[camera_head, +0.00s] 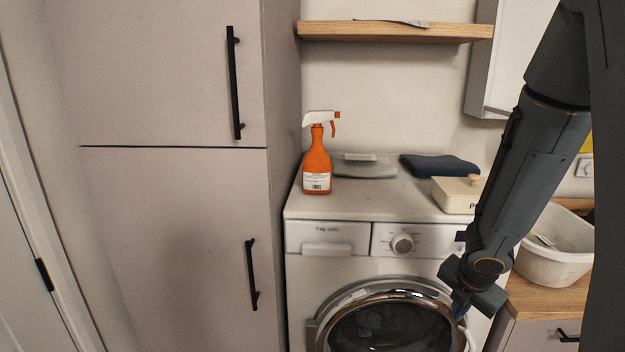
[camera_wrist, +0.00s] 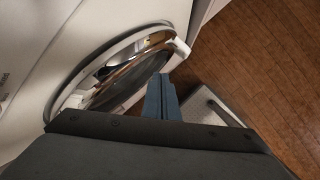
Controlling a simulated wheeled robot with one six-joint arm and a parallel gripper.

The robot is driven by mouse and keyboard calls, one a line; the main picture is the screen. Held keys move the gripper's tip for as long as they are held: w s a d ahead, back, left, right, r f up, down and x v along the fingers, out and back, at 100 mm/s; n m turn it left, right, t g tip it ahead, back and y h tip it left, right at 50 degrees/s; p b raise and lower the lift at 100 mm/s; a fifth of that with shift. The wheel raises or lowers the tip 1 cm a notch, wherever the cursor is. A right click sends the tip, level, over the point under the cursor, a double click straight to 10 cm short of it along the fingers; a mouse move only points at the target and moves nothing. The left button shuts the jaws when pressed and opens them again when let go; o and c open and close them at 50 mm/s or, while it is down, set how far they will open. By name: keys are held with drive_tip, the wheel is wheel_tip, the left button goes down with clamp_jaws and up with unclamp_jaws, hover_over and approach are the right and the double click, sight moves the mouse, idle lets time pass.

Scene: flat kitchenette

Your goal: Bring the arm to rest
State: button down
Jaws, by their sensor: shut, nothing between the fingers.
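My gripper (camera_head: 466,306) hangs at the lower end of my dark arm, in front of the right side of the washing machine (camera_head: 330,262) in the head view. Its fingers point down beside the round door (camera_head: 392,322). In the wrist view my gripper (camera_wrist: 162,82) shows as blue-grey fingers shut together with nothing between them. The washer door (camera_wrist: 130,62) lies just beyond and to the left of them there. The door is closed as far as I can tell.
On the washer stand an orange spray bottle (camera_head: 317,165), folded cloths (camera_head: 438,165) and a cream box (camera_head: 455,195). A white basin (camera_head: 553,262) sits on the wooden counter at right. A shelf (camera_head: 395,32) hangs above. Tall cabinets (camera_head: 170,215) stand left. Wooden floor (camera_wrist: 275,70) is clear.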

drive_tip(key=s+a+r+m+g+y+b, duration=0.1)
drive_tip(key=s+a+m, duration=0.4)
drive_tip(key=m, duration=0.7)
drive_tip(key=s+a+r+m+g+b, duration=0.1)
drive_tip(key=s+a+r+m+b, duration=0.1)
drive_tip(key=s+a+m, duration=0.4)
drive_tip(key=a+m, duration=0.4)
drive_tip(key=m, duration=0.2)
drive_tip(key=shift+r+m+y+b, duration=0.15)
drive_tip(key=shift+m+y+b, duration=0.2)
drive_tip(key=shift+m+y, duration=0.05)
drive_tip(key=shift+w, duration=0.1)
